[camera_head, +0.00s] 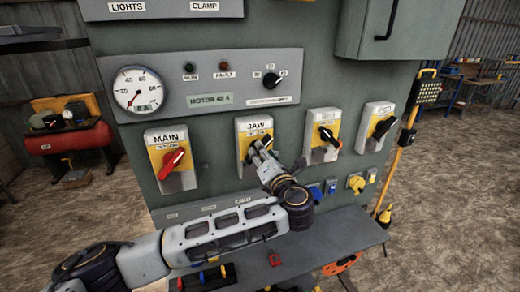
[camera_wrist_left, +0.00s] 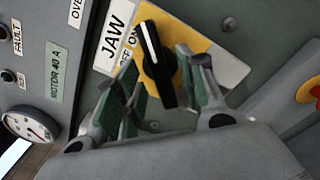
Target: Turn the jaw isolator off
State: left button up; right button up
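The jaw isolator is a yellow and grey switch box labelled JAW (camera_head: 245,130) on the green cabinet front. In the left wrist view its black knob (camera_wrist_left: 156,58) carries a white line that leans toward the ON side of the OFF/ON label (camera_wrist_left: 128,50). My left gripper (camera_head: 262,148) is at the knob and hides most of it in the head view. In the left wrist view the gripper (camera_wrist_left: 165,88) is open, with one green-padded finger on each side of the knob. I cannot tell whether either finger touches it. My right gripper is not in view.
The MAIN isolator (camera_head: 172,165) with a red knob is to the left; two more isolators (camera_head: 322,135) (camera_head: 376,125) are to the right. A gauge panel (camera_head: 205,85) is above. A grey shelf (camera_head: 340,235) juts out below, with small coloured items on it.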

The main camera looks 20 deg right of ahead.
pick_arm(q)
jog(key=shift+w, duration=1.35)
grip_shut()
